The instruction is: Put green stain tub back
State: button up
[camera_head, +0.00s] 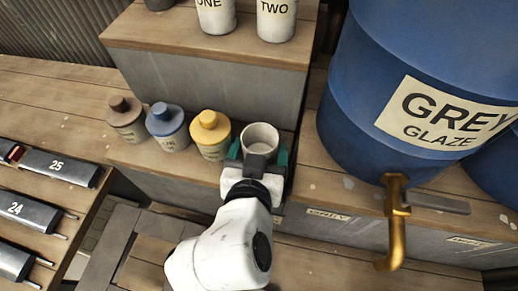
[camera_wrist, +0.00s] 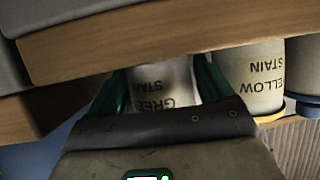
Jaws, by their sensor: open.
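The green stain tub (camera_head: 261,134) is a pale, open-topped tub at the right end of a row on the lower shelf step (camera_head: 152,158). Its label, partly hidden, shows upside down in the wrist view (camera_wrist: 160,84). My gripper (camera_head: 259,153) has its green fingers on either side of the tub, open around it. Both fingers also show in the wrist view (camera_wrist: 161,88); whether they touch the tub is unclear. The tub looks upright, and its base is hidden behind my gripper in the head view.
The yellow stain tub (camera_head: 211,136) stands close to the left, then a blue-capped tub (camera_head: 168,126) and a brown-capped one (camera_head: 127,119). A blue GREY GLAZE drum (camera_head: 365,105) with a brass tap (camera_head: 397,215) stands right. White containers (camera_head: 276,20) stand on the upper step (camera_head: 190,38).

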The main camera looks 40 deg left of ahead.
jog(key=shift+r, duration=0.25)
jog(key=v, duration=1.2)
jog(key=shift+b, duration=0.3)
jog(key=shift+d+f, duration=0.1)
jog(key=shift+f, duration=0.05)
